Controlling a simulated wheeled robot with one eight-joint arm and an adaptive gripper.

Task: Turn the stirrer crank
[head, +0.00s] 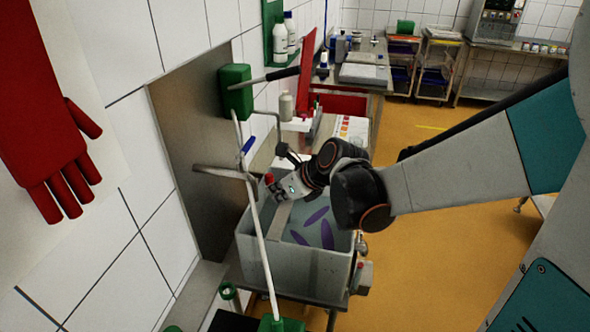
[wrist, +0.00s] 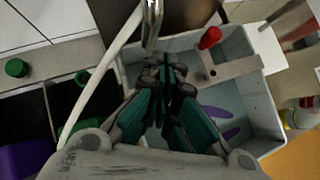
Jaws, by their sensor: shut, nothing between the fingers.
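The grey vat (head: 305,270) stands below the wall tap, with purple paddle shapes (head: 238,235) inside. A grey bar (head: 283,214) lies across it. A red knob (head: 269,179) shows beside my gripper (head: 283,190); I take it as the crank's handle. In the wrist view the red knob (wrist: 210,37) stands up and right of my gripper (wrist: 164,62), over the left end of the grey bar (wrist: 235,68). My fingers are shut and empty, apart from the knob in that view. The crank's arm is hardly visible.
A metal spout (wrist: 151,22) is just ahead of my fingertips, and a white hose (wrist: 98,85) runs on their left. A green box (head: 235,92) hangs on the wall. Black bins (wrist: 75,108) stand left of the vat. The orange floor (head: 450,250) at right is clear.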

